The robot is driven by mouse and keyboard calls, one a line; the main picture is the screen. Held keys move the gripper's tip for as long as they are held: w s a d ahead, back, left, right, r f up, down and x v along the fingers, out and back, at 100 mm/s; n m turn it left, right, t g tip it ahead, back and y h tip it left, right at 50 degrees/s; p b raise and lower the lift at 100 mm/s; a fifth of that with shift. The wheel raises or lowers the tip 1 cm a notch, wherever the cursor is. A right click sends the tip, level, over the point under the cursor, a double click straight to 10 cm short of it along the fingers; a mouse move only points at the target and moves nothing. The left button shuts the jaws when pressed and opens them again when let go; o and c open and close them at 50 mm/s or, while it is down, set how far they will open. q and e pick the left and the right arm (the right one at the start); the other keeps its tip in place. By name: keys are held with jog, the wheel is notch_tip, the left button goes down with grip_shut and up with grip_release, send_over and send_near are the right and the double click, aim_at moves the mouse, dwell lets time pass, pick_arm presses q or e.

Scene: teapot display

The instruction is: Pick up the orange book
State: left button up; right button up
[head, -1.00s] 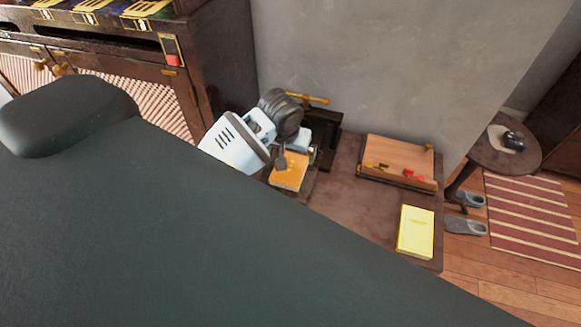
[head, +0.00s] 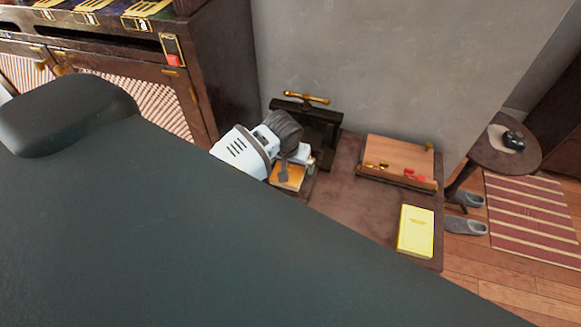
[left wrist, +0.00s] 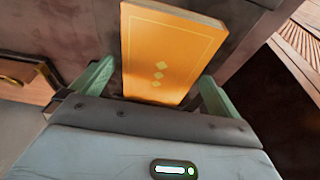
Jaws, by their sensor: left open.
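The orange book (head: 293,180) lies at the left part of the dark table, partly covered by my left gripper in the head view. In the left wrist view the orange book (left wrist: 172,52) shows its cover with a thin border and small pale diamonds. My left gripper (left wrist: 156,74) is open, with one green finger on each side of the book's near end. I cannot tell whether the fingers touch it. In the head view the left gripper (head: 292,166) is tilted down at the book. My right gripper is not in view.
A dark press with a brass handle (head: 306,98) stands behind the book against the grey wall. A wooden box (head: 398,155) and a yellow book (head: 416,231) lie to the right on the table (head: 340,205). The tabletop between them is bare. A dark cabinet (head: 215,50) stands at the left.

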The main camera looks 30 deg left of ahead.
pick_arm(q)
jog(key=shift+f, duration=0.1)
jog(key=c, duration=0.9)
jog(key=shift+c, duration=0.6)
jog(key=shift+w, duration=0.1)
